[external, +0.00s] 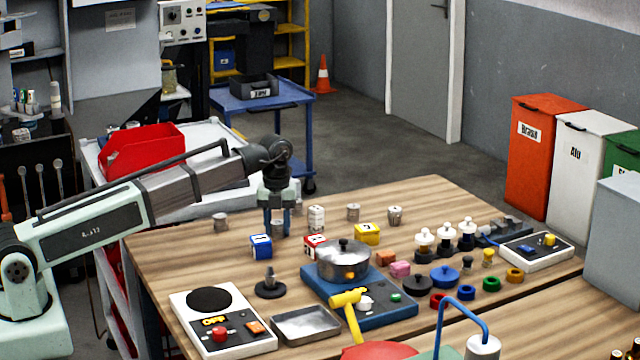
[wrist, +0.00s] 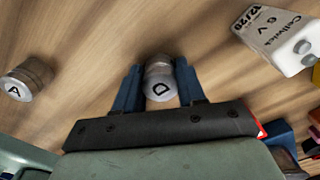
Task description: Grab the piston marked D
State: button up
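The piston marked D (wrist: 159,87) is a small metal cylinder with a black D on its pale top. It stands on the wooden table between the two blue fingers of my gripper (wrist: 160,80). The fingers are spread, one on each side of it, with what look like narrow gaps. In the external view my gripper (external: 279,222) points straight down at the table's far left part, and the piston (external: 280,229) shows partly between the fingers. Another piston, marked A (wrist: 30,78), stands to the left in the wrist view.
A white battery-like block (wrist: 280,38) lies to the right in the wrist view. A blue cube (external: 261,246) and a red-and-white cube (external: 314,245) stand near my gripper. More metal cylinders (external: 353,212) stand farther right. A metal pot (external: 343,263) is in front.

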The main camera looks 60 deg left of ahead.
jog(key=c, duration=0.6)
